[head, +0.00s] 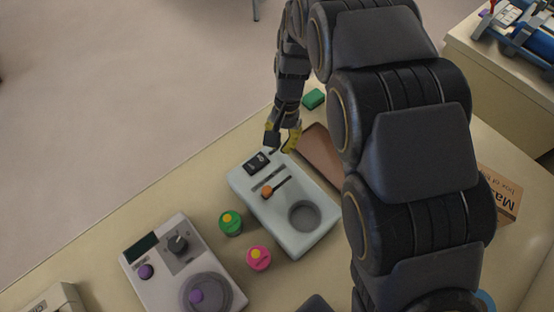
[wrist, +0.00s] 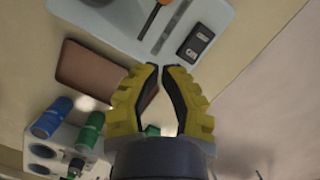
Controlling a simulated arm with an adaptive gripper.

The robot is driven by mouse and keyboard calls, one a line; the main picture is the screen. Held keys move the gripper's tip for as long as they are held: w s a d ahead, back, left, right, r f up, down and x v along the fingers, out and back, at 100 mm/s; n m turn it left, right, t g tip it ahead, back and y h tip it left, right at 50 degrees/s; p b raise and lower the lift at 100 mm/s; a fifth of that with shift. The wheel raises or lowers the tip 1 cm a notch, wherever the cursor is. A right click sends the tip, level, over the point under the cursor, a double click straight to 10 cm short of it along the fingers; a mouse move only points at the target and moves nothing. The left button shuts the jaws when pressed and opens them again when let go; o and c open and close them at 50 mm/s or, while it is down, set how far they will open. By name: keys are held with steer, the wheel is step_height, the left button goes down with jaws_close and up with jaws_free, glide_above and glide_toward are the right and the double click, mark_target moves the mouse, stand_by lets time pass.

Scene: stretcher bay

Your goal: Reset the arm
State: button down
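My gripper (head: 283,148) is above the far end of a pale blue-grey device (head: 312,238), near its small black switch panel (head: 257,163). In the wrist view, its yellow fingers (wrist: 161,68) lean together, with their tips almost meeting and nothing between them. The switch panel (wrist: 196,43) appears just beyond the tips. The device has slots, a dark lever with an orange knob (head: 267,191), and a round dark recess (head: 304,216). My arm reaches across the right of the head view and hides part of the table.
A grey console (head: 165,285) with purple knobs, a green button pot (head: 231,223) and a pink one (head: 258,259) stand left of the device. A brown pad (head: 320,153) and green block (head: 314,99) lie beyond. A rack with blue and green tubes (wrist: 52,118) shows in the wrist view.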

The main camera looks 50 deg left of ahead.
steer(key=shift+v, duration=1.75)
steer(key=shift+w+d+r, duration=0.1)
steer(key=w+d+r+m, duration=0.15)
steer(key=d+r, duration=0.35)
steer(key=d, duration=0.5)
steer(key=w+d+r+m, duration=0.15)
steer(key=d+r, duration=0.35)
steer(key=d, duration=0.5)
steer(key=s+d+r+m+y, duration=0.1)
steer(key=s+d+m, duration=0.1)
steer(key=s+d, duration=1)
steer(key=d, duration=0.4)
steer(key=shift+d+r+t, duration=0.2)
steer(key=shift+r+t, duration=0.1)
steer(key=shift+r, duration=0.05)
